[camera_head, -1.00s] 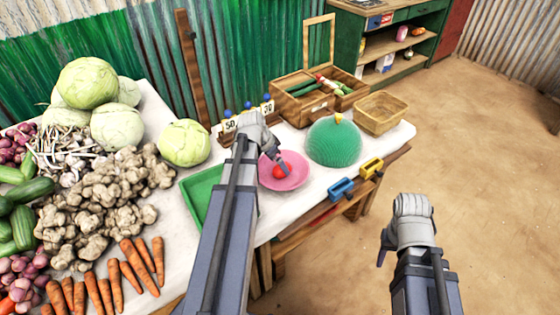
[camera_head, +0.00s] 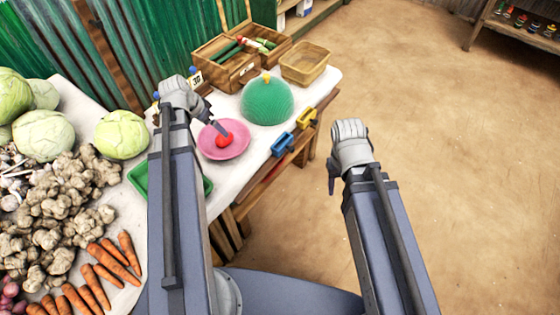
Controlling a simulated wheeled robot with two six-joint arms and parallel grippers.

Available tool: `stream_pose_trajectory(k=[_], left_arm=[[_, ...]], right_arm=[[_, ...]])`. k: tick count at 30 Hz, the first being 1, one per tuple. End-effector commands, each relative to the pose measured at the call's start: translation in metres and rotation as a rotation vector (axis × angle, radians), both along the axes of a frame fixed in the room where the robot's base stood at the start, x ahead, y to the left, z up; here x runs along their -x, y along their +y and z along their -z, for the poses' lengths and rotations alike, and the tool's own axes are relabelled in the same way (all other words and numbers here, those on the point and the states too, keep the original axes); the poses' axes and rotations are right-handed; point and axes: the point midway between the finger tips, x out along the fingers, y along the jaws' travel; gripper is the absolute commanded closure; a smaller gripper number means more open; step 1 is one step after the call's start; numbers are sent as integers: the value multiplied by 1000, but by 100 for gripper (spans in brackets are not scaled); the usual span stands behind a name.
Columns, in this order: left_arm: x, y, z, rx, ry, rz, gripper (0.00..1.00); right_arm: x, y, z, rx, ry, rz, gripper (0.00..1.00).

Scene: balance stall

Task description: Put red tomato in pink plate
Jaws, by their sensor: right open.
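The red tomato (camera_head: 224,140) rests on the pink plate (camera_head: 236,149), near its middle, on the white-topped table. My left gripper (camera_head: 217,127) reaches over the plate, its dark finger just above and left of the tomato. I cannot tell whether it touches the tomato or how far its jaws are apart. My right gripper (camera_head: 332,182) is open and empty, away from the table over the bare floor at the right. My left arm hides some of the table left of the plate.
A green dome (camera_head: 267,102) stands right behind the plate. A wicker basket (camera_head: 304,64) and a wooden box (camera_head: 228,62) stand farther back. Blue and yellow clips (camera_head: 283,145) sit at the table edge. A green tray (camera_head: 138,178), cabbages, ginger and carrots lie to the left.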

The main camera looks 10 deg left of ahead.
Motion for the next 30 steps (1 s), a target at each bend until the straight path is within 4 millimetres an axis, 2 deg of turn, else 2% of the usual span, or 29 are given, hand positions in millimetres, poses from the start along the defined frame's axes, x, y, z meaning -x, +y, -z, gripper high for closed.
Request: stream_pose_trajectory(k=[1,5,6,9,12,15,18,21,25,30], left_arm=[[1,-24,2,1,25,13,2],[11,-95,7,-6,121,22,2],[16,-118,9,-14,153,22,2],[33,-168,12,-46,224,14,2],[55,-213,14,-92,282,1,2],[77,-248,14,-142,321,-18,2],[96,-272,14,-189,344,-39,2],[109,-288,14,-224,355,-57,2],[119,-298,13,-249,359,-73,2],[121,-300,13,-256,360,-80,2]], right_arm=[[0,0,0,0,0,0,50],[0,0,0,0,0,0,50],[0,0,0,0,0,0,50],[0,0,0,0,0,0,50],[0,0,0,0,0,0,50],[0,0,0,0,0,0,50],[0,0,0,0,0,0,50],[0,0,0,0,0,0,50],[0,0,0,0,0,0,50],[0,0,0,0,0,0,50]])
